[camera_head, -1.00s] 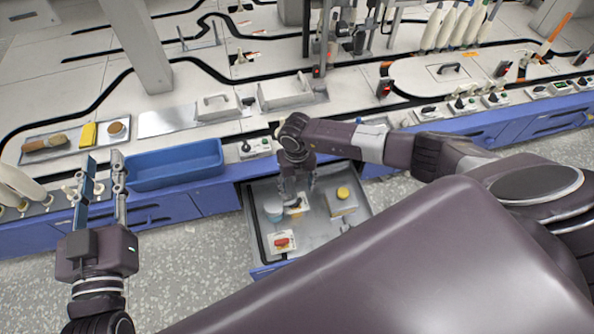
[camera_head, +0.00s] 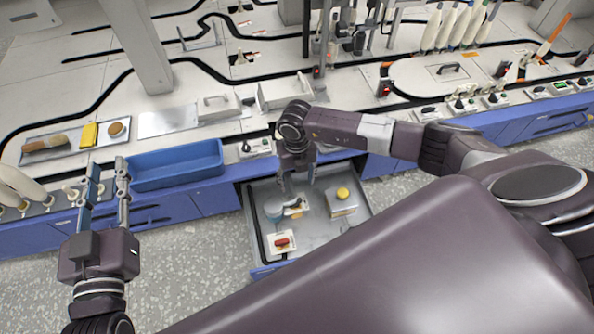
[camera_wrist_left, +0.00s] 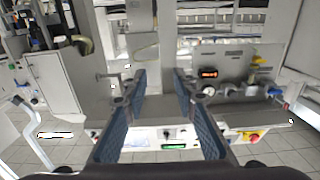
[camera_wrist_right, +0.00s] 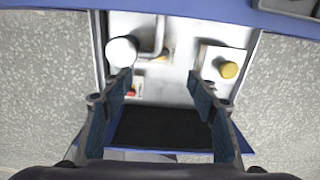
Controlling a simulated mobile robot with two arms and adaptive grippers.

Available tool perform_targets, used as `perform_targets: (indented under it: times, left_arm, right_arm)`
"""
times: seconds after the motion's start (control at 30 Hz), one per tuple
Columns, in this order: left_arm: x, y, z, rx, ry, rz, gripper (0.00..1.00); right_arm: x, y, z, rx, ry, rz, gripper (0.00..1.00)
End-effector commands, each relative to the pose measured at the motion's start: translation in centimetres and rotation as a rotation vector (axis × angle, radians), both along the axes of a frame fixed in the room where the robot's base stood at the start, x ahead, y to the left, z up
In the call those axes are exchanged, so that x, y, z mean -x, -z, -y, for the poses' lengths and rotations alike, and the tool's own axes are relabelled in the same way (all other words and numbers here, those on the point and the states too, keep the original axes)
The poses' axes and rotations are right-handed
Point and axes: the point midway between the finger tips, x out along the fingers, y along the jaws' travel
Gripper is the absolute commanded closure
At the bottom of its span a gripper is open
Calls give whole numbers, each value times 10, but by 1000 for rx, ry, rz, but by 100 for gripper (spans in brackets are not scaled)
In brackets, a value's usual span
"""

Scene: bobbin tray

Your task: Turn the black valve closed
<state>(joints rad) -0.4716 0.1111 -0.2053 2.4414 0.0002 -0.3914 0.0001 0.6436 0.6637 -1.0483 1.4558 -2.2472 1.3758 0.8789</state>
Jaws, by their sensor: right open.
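I cannot single out a black valve for certain. An open drawer (camera_head: 312,233) holds a grey bent pipe or lever (camera_head: 292,202) with an orange part beside it, which also shows in the right wrist view (camera_wrist_right: 158,40). Small black knobs sit on the bench-front panels, one at left (camera_head: 246,147) and others at right (camera_head: 460,104). My right gripper (camera_head: 299,183) is open and empty above the drawer, apart from its contents; in its wrist view (camera_wrist_right: 160,78) the fingers are spread. My left gripper (camera_head: 107,168) is open and empty at far left, beside the blue bin.
The drawer also holds a pale cylinder (camera_head: 273,209), a box with a yellow knob (camera_head: 343,193) and a plate with a red knob (camera_head: 281,242). A blue bin (camera_head: 174,165) stands left of the drawer. The bench edge lies just behind my right gripper.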

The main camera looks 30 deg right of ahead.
Motion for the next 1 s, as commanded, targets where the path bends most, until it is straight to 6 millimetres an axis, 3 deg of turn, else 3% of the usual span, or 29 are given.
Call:
perform_targets:
  times: [0.2,0.43,0.77,0.9,1.0]
  left_arm:
    - [0,-1,0,0,0,2,74]
    - [0,-1,0,1,0,3,74]
    - [0,-1,0,1,1,4,74]
    - [-4,-7,1,8,1,43,74]
    - [-13,-30,4,33,6,172,74]
  right_arm:
    - [-1,-48,0,0,-1,3,46]
    - [-1,-75,0,0,0,1,46]
    - [0,-79,0,1,1,0,46]
    - [-1,-72,-3,-2,-39,0,62]
    - [-5,-55,-13,-8,-168,0,71]
